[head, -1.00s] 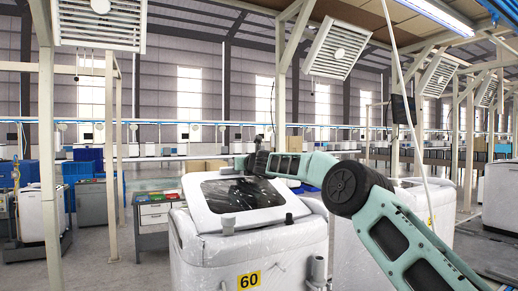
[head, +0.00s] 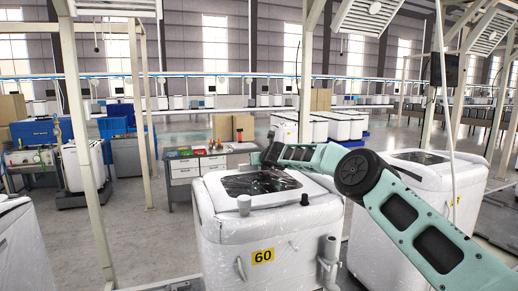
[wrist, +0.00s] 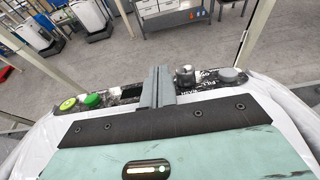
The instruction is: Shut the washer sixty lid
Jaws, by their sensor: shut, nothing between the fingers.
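The washer with the yellow 60 label (head: 262,256) stands front centre in the head view, wrapped in clear plastic. Its lid (head: 212,186), white with a dark window, lies about flat on the top; I cannot tell if it is fully seated. My gripper (head: 266,158) is at the lid's far edge, partly hidden by the arm. In the wrist view the gripper's grey fingers (wrist: 156,86) are together and empty, over the dark control panel (wrist: 126,95). Green and grey knobs show on either side. Contact with the lid cannot be told.
Another wrapped washer (head: 410,185) stands close on the right, under my arm. A workbench with drawers (head: 185,180) is behind on the left. Frame posts (head: 82,130) rise at left and right. Open floor lies behind the washer.

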